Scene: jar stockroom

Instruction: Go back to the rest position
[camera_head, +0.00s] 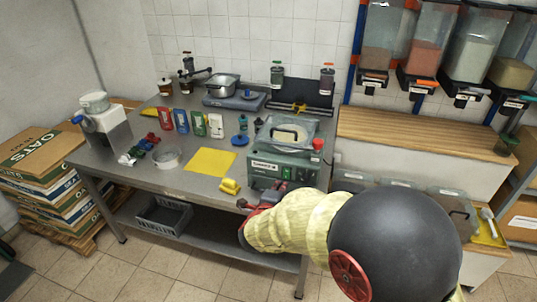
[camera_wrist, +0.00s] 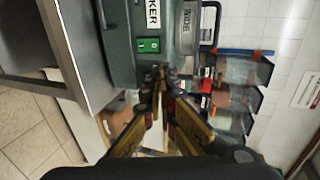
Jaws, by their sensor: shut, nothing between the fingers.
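My gripper (camera_wrist: 160,92) is shut and empty in the wrist view, its fingertips together in front of the green machine (camera_wrist: 160,45) with a green switch. In the head view my arm reaches in from the lower right, and my gripper (camera_head: 247,206) is at the table's front edge, just below the green machine (camera_head: 270,168). The gap between fingertips and machine cannot be judged. The steel table (camera_head: 150,172) lies left of and behind my gripper.
A yellow object (camera_head: 229,186) and a yellow sheet (camera_head: 210,161) lie left of my gripper. A grey crate (camera_head: 163,217) is on the lower shelf. Oats boxes (camera_head: 45,160) stand at left. Dispensers (camera_head: 425,45) hang above a wooden counter (camera_head: 400,135) at right. The front floor is clear.

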